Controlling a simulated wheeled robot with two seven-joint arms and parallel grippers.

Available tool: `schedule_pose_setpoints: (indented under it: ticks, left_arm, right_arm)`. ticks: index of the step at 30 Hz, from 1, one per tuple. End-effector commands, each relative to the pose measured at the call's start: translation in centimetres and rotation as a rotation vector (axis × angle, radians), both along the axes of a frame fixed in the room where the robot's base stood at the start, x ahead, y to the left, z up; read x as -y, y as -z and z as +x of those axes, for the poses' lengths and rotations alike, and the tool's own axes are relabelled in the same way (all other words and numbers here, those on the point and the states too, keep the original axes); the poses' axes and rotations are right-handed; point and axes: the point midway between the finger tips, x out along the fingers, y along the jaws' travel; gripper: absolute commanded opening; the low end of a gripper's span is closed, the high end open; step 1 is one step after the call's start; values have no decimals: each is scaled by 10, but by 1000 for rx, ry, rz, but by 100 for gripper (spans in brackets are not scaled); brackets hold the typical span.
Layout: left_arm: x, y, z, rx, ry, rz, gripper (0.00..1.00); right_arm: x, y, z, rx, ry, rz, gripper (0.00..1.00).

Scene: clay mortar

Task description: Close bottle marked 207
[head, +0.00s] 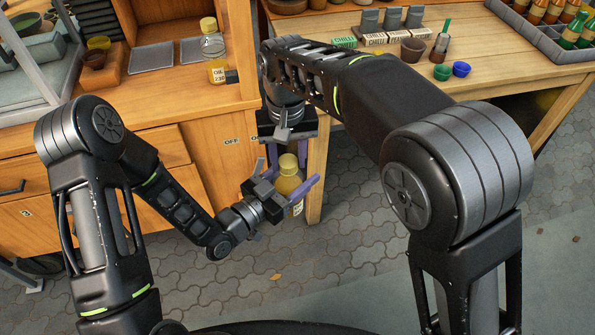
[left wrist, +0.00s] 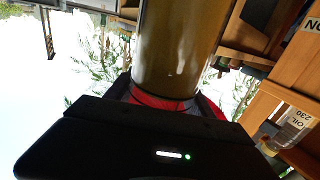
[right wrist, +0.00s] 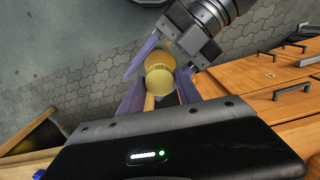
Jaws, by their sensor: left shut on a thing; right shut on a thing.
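A bottle of amber liquid (head: 289,186) is held upright in the air beside the workbench. It also fills the upper middle of the left wrist view (left wrist: 180,45). My left gripper (head: 290,193) is shut around its body, with purple fingers on either side. The yellow cap (head: 288,162) is at the top of the bottle; the right wrist view shows it from above (right wrist: 160,78). My right gripper (right wrist: 160,92) is shut on the cap from above. Whether the cap is fully seated cannot be told. The bottle's label is partly hidden and its number unreadable.
Another oil bottle (head: 214,55), its label seeming to read 230, stands on the wooden cabinet (head: 195,105) at the left. A second table (head: 495,60) at the right holds small boxes, bowls and bottles. Paved floor (head: 340,250) lies open below.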

Motion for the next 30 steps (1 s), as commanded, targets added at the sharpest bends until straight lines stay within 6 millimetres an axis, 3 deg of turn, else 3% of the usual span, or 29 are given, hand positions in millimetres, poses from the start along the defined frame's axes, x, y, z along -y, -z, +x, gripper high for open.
schedule_pose_setpoints:
  ticks: [1, 2, 9, 19, 30]
  left_arm:
    - [1, -1, 0, 2, 1, -1, 0]
    - [1, -1, 0, 2, 1, -1, 0]
    - [0, -1, 0, 2, 1, -1, 0]
    - [0, -1, 0, 2, 1, -1, 0]
    - [0, -1, 0, 2, 1, -1, 0]
  right_arm:
    - [0, 0, 0, 1, -1, 1, 0]
    - [0, 0, 0, 1, -1, 1, 43]
    - [0, 0, 0, 1, -3, 1, 62]
    - [0, -5, 0, 2, -4, 1, 62]
    - [0, -44, 1, 2, -3, 1, 62]
